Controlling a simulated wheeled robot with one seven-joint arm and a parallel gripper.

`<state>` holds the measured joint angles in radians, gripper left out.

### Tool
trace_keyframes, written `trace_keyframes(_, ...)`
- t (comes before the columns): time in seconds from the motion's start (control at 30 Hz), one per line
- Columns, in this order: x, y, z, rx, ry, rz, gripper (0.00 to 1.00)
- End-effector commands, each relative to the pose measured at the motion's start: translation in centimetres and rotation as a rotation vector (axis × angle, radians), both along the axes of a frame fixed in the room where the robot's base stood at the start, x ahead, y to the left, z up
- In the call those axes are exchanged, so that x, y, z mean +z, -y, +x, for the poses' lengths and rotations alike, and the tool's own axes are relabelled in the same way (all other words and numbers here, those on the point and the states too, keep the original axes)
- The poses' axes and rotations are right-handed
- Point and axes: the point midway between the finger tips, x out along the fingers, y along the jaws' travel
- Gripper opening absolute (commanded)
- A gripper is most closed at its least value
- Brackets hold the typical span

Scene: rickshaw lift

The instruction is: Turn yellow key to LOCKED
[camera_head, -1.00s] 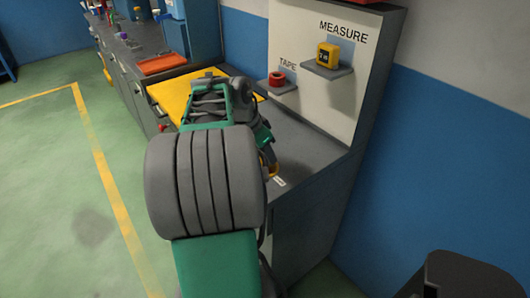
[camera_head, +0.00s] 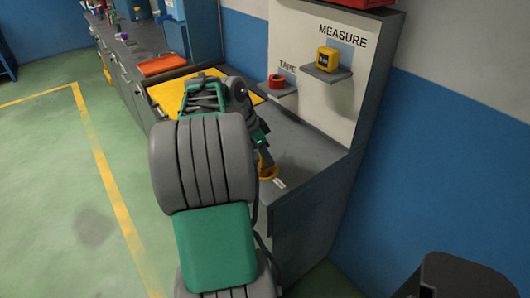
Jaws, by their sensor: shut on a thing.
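The yellow key (camera_head: 268,174) shows as a small yellow-orange ring shape at the front edge of the workbench top, mostly hidden by my gripper and arm. My gripper (camera_head: 265,160) points down at it from above and is shut on it. A small white label (camera_head: 279,183) lies just right of the key. Its lettering is too small to read, and I cannot tell which way the key is turned.
The grey bench top (camera_head: 310,150) is clear right of my gripper. A back panel carries shelves with red tape (camera_head: 276,81) and a yellow tape measure (camera_head: 327,59). A yellow mat (camera_head: 168,95) and orange tray (camera_head: 163,64) lie farther back. Green floor is open at left.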

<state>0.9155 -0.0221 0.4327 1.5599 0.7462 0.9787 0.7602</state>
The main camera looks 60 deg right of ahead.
Motion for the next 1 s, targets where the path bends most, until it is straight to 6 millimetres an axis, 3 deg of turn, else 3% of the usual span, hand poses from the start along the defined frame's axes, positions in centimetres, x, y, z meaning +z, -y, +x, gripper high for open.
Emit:
trace_keyframes(0.43, 0.04, 0.00, 0.02, -0.027, 0.000, 0.000, 0.00)
trace_keyframes(0.73, 0.16, -0.10, -0.03, -0.307, 0.000, -0.001, 0.00)
trace_keyframes(1.0, 0.02, -0.15, -0.06, -0.331, 0.001, -0.001, 0.00)
